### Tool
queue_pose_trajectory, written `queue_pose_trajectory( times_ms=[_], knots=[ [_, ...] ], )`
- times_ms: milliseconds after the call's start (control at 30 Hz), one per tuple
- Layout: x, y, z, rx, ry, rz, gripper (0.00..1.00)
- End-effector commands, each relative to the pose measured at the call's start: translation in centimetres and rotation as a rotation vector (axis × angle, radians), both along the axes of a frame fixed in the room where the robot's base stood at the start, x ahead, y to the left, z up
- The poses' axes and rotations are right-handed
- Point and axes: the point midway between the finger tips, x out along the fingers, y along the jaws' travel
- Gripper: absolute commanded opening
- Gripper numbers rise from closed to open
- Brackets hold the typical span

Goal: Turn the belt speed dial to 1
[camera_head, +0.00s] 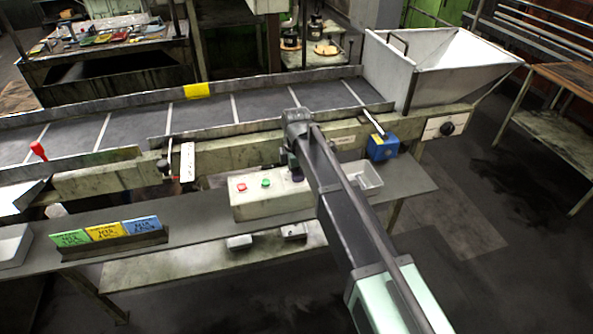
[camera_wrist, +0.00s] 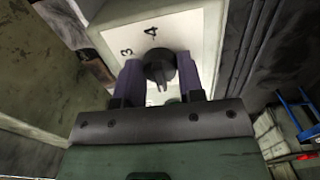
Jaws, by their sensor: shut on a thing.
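In the wrist view a black dial knob (camera_wrist: 160,66) sits on a white plate (camera_wrist: 180,32) with the numbers 3 and 4 showing at its upper left. The two purple fingers of my gripper (camera_wrist: 160,78) stand on either side of the knob, shut on it. The knob's pointed part faces down in the picture; other numbers are hidden by the gripper. In the head view my gripper (camera_head: 294,170) reaches down at the right end of the cream control box (camera_head: 270,204); my arm hides the dial there.
The box carries a red button (camera_head: 241,187) and a green button (camera_head: 266,183). A blue box (camera_head: 382,147) and a white tray (camera_head: 366,180) are right of my arm. Another black knob (camera_head: 447,128) sits below the white hopper (camera_head: 460,55). The conveyor belt (camera_head: 262,104) runs behind.

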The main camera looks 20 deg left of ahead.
Motion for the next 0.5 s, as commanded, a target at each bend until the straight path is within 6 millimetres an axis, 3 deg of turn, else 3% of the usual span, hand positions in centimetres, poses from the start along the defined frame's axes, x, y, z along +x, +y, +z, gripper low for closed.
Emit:
queue_pose_trajectory(
  times_ms=[500],
  knots=[
    [-0.12, -0.05, -0.05, -0.002, 0.003, 0.060, 0.12]
  ],
)
